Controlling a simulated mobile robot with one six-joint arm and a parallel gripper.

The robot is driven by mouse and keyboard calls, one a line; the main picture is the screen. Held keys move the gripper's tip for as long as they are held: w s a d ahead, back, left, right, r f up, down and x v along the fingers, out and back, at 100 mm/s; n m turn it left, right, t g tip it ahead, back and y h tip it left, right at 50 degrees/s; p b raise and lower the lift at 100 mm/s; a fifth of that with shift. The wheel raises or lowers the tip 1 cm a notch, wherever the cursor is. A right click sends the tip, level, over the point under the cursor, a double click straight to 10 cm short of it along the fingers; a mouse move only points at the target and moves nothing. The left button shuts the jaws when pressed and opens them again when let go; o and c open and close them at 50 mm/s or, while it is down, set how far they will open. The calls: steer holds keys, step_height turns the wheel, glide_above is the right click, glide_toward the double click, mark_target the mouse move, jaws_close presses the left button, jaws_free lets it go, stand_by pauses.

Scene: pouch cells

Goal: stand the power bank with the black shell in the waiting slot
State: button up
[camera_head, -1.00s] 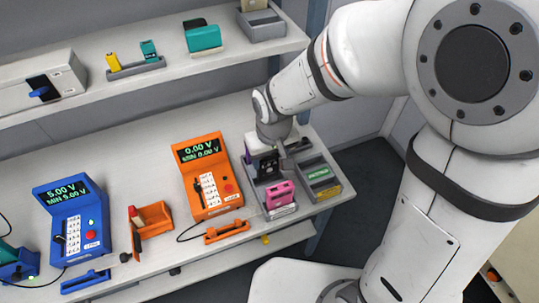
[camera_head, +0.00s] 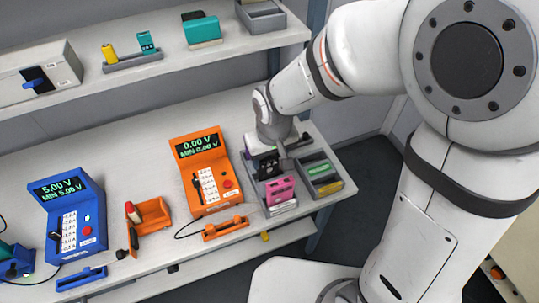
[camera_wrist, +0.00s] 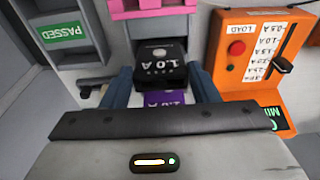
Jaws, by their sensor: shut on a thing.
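The black-shelled power bank (camera_wrist: 160,72) carries a white "1.0 A" mark. In the wrist view it is between the two fingers of my gripper (camera_wrist: 160,85), which is shut on it. In the head view the black power bank (camera_head: 269,168) hangs below my gripper (camera_head: 272,150), over a grey rack (camera_head: 281,209) on the bench. A pink power bank (camera_head: 280,190) stands in the front of that rack. A purple "1.0 A" piece (camera_wrist: 165,99) shows close under the black one in the wrist view. I cannot tell whether the black one touches the rack floor.
A grey tray with a green PASSED label (camera_wrist: 62,33) is beside the rack. An orange load tester (camera_head: 205,175) reading 0.00 V stands left of the rack, close to my gripper in the wrist view. A blue tester (camera_head: 70,220) is farther left. A shelf (camera_head: 170,63) runs above.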

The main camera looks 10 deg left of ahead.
steer(key=shift+f+b, duration=0.85)
steer(key=shift+f, duration=0.2)
steer(key=o, duration=1.1)
steer(key=shift+r, duration=0.1)
steer(key=r, duration=0.5)
steer(key=s+r, duration=0.1)
steer(key=r, duration=0.1)
steer(key=shift+d+r, duration=0.3)
steer(key=s+d+r+m, duration=0.1)
steer(key=s+d+m, duration=0.1)
steer(key=d, duration=0.5)
steer(key=s+d+r+m, duration=0.2)
steer(key=d, duration=0.5)
steer(key=s+d+r+m+t, duration=0.1)
steer(key=s+d+m, duration=0.1)
steer(key=d, duration=0.6)
steer(key=shift+s+r+h, duration=0.1)
steer(key=shift+r+h, duration=0.3)
